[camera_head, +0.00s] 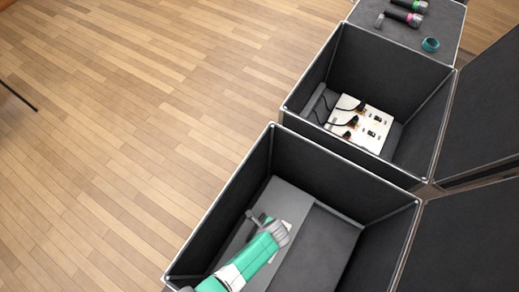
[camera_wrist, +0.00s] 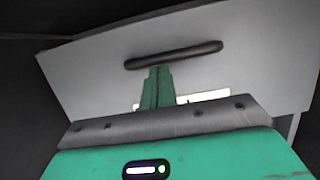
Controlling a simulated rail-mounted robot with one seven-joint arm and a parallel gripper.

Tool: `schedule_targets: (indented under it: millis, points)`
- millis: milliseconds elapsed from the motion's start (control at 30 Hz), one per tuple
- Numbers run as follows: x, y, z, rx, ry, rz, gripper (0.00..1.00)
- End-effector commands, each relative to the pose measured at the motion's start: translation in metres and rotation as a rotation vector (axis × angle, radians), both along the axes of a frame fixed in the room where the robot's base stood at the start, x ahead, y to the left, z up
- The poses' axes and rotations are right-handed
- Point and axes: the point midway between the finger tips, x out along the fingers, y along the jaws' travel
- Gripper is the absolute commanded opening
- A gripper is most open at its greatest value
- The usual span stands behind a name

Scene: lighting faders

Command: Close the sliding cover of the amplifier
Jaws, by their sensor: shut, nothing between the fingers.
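The amplifier's cover is a flat light grey panel (camera_head: 285,200) on the left side of the near open case; it fills much of the wrist view (camera_wrist: 245,60). A dark bar handle (camera_head: 255,217) stands on it and crosses the upper middle of the wrist view (camera_wrist: 175,54). My gripper (camera_wrist: 157,72) is shut and empty, its green fingertips at the handle's lower edge in the picture. I cannot tell whether they touch it. A white label (camera_wrist: 205,97) on the panel is partly hidden behind the fingers. My arm hides part of the panel in the head view.
Dark case walls (camera_head: 330,165) surround the panel closely. A darker, lower-looking surface (camera_head: 325,245) lies to its right. A second case (camera_head: 390,55) behind holds a white board (camera_head: 362,122) with cables. Microphones (camera_head: 405,16) and a teal ring (camera_head: 431,44) lie on the far case.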

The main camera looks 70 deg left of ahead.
Motion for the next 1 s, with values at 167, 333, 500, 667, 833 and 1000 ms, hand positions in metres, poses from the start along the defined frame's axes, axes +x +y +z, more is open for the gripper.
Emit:
schedule_targets:
  millis: [167, 333, 500, 667, 833, 1000]
  points:
    - [0.005, -0.006, 0.032, -0.001, -0.002, -0.001, 0.00]
    - [0.014, -0.016, 0.070, -0.002, -0.004, -0.002, 0.00]
    - [0.019, -0.025, 0.095, -0.003, -0.003, -0.001, 0.00]
    - [0.021, -0.026, 0.093, -0.004, -0.004, -0.001, 0.00]
    - [0.021, -0.026, 0.092, -0.003, -0.004, 0.000, 0.00]
    - [0.021, -0.026, 0.092, -0.003, -0.004, -0.002, 0.00]
